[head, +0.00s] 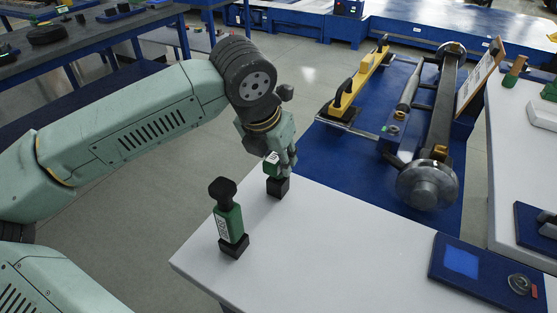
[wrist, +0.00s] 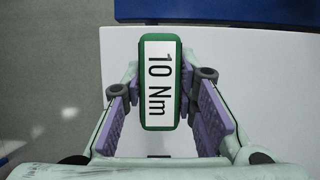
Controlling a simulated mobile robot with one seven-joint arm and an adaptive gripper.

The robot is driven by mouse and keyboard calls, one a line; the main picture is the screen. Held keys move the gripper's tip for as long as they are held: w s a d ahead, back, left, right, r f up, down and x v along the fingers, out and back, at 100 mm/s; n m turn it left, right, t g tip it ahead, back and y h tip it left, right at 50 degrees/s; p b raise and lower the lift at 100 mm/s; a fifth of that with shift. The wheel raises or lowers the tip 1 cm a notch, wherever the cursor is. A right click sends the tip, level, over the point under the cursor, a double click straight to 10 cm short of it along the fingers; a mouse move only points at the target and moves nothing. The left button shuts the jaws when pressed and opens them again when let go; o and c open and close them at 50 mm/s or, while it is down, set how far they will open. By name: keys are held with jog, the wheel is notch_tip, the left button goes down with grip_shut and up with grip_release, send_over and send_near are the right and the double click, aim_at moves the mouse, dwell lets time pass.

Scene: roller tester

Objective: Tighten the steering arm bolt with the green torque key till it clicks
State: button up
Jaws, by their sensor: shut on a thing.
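A green torque key with a white "10 Nm" label (wrist: 160,82) is between the fingers of my gripper (wrist: 160,75) in the wrist view. In the head view my gripper (head: 277,163) is shut on this key's green body (head: 271,158), largely hidden by the fingers, above a small black block (head: 278,187) at the table's left edge. I cannot tell whether the key is still seated in the block. The axle assembly (head: 440,105) with a round hub (head: 427,184) lies beyond the table. I cannot clearly make out the steering arm bolt.
A second green key with a black top (head: 229,222) stands in a black holder on the white table (head: 330,230), nearer the front. A blue pad (head: 470,265) lies at the table's right. A yellow level-like bar (head: 358,82) lies left of the axle. The table's middle is clear.

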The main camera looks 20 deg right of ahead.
grip_shut()
notch_tip(320, 180, up, 10)
jog(key=shift+r+b, duration=0.1)
jog(key=shift+b, duration=0.6)
jog(key=shift+o, duration=1)
grip_release()
grip_shut()
